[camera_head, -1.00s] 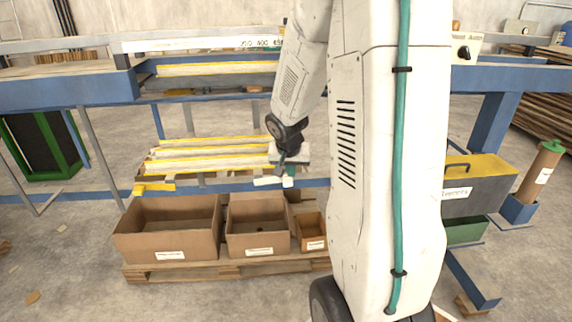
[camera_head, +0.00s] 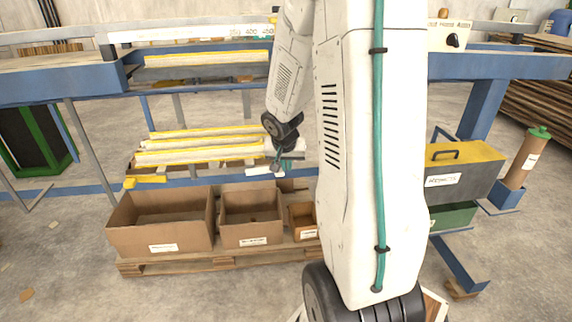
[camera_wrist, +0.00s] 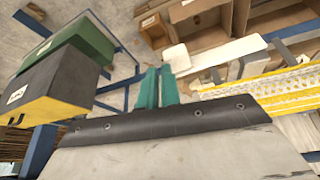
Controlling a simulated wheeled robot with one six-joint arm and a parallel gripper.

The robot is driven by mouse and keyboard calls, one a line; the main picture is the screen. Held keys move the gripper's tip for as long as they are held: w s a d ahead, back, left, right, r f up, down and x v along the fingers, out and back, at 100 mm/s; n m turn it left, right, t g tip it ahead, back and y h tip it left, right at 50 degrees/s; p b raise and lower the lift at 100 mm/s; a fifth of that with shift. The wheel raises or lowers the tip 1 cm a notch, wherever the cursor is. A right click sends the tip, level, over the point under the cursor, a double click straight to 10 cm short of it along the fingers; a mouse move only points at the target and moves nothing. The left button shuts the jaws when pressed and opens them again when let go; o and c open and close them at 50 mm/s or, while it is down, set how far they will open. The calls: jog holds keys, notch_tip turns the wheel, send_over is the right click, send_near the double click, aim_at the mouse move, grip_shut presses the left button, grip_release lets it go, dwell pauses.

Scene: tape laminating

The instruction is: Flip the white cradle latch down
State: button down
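A white flat piece, likely the cradle latch (camera_head: 260,172), shows beside my gripper at the right end of the cradle with its yellow-edged strips (camera_head: 205,150). In the wrist view a long white bar (camera_wrist: 225,52) and a smaller white pad (camera_wrist: 177,58) lie just beyond my fingertips; I cannot tell which part is the latch or whether they touch the fingers. My gripper (camera_wrist: 159,68) has two teal fingers close together with nothing visible between them. In the head view my gripper (camera_head: 278,170) is small and partly hidden by the wrist.
Open cardboard boxes (camera_head: 160,232) stand on a wooden pallet (camera_head: 190,262) below the cradle. A grey bin with a yellow lid (camera_head: 465,172) stands at the right and also shows in the wrist view (camera_wrist: 55,85). A blue frame rail (camera_head: 75,190) crosses behind the boxes.

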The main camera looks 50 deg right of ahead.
jog(key=shift+s+a+f, duration=0.1)
jog(key=shift+s+f, duration=0.2)
jog(key=shift+f, duration=0.1)
jog(key=s+d+r, duration=0.3)
jog(key=s+r, duration=0.4)
jog(key=r, duration=0.3)
jog(key=shift+d, duration=0.25)
jog(key=s+a+r+n+y, duration=0.1)
jog(key=s+a+r+n, duration=0.2)
jog(key=a, duration=0.7)
jog(key=s+a+r+n+g+y, duration=0.1)
jog(key=s+a, duration=0.4)
jog(key=a, duration=0.6)
jog(key=s+a+r+n+y, duration=0.2)
jog(key=s+a+r+n, duration=0.2)
jog(key=a, duration=0.6)
jog(key=shift+s+a+r+n, duration=0.3)
jog(key=shift+s+r+n, duration=0.1)
jog(key=shift+n, duration=0.6)
jog(key=shift+d, duration=0.1)
